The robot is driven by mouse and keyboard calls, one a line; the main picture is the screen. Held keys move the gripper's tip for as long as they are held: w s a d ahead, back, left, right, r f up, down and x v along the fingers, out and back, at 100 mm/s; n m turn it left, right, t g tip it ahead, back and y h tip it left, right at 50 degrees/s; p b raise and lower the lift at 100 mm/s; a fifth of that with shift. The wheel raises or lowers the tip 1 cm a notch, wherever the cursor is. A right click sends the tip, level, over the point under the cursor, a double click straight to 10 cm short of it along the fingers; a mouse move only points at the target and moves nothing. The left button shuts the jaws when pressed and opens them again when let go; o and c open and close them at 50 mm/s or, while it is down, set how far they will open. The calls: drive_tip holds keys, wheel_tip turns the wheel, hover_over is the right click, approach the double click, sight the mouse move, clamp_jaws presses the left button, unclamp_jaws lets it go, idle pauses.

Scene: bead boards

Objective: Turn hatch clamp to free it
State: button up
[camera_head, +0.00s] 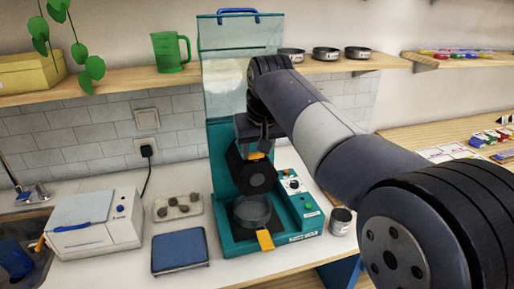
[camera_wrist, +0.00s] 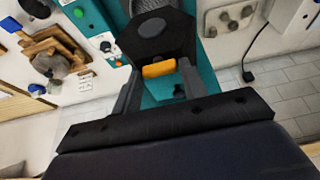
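A teal machine (camera_head: 222,160) stands on the counter, with a black hexagonal part (camera_head: 252,175) in its middle. An orange tab (camera_head: 256,156), which looks like the hatch clamp, sits at the top edge of this black part. In the wrist view the orange tab (camera_wrist: 158,69) lies crosswise between my fingertips. My gripper (camera_head: 258,138) is just above it in the head view. In the wrist view my gripper (camera_wrist: 160,74) is open, one finger on each side of the tab, with narrow gaps. Contact is hard to tell. The clear raised panel (camera_head: 240,60) has a blue handle.
A round pan (camera_head: 251,210) with an orange handle (camera_head: 265,240) sits low in the machine. A white box (camera_head: 95,223), a blue-topped scale (camera_head: 180,250) and a tray (camera_head: 178,208) stand left. A metal cup (camera_head: 341,221) stands right. A shelf (camera_head: 120,80) runs behind.

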drive_tip(key=o, duration=0.4)
drive_tip(key=v, duration=1)
drive_tip(key=shift+s+r+p, duration=0.15)
drive_tip(key=shift+r+p, duration=0.2)
drive_tip(key=x, duration=1)
drive_tip(key=shift+f+b, duration=0.25)
drive_tip(key=shift+b, duration=0.1)
drive_tip(key=shift+f, duration=0.25)
drive_tip(key=shift+m, duration=0.3)
drive_tip(key=shift+r, duration=0.1)
